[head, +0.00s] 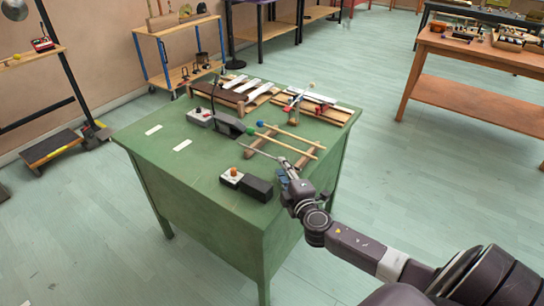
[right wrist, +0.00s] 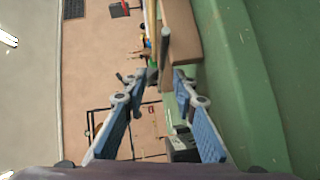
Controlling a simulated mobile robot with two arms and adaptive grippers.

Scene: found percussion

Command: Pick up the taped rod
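Several thin rods lie at the right of the green table (head: 190,170). Two tan sticks (head: 291,136) with a blue and a green head rest across wooden rails (head: 262,139). A thin grey rod (head: 259,152) lies in front of them, pointing toward my right gripper (head: 284,171). I cannot make out tape on any rod. My right gripper is at the table's right front edge, close to the grey rod's near end. In the right wrist view its blue-padded fingers (right wrist: 156,88) stand apart. A dark rod end (right wrist: 163,40) shows beyond the fingertips, beside a brown wooden block (right wrist: 180,32). My left gripper is out of view.
A dark box (head: 257,188) and a small box with an orange knob (head: 232,177) stand near the gripper. A grey switch box (head: 200,117) and wooden bar instruments (head: 247,90) are farther back. The table's left front is mostly clear.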

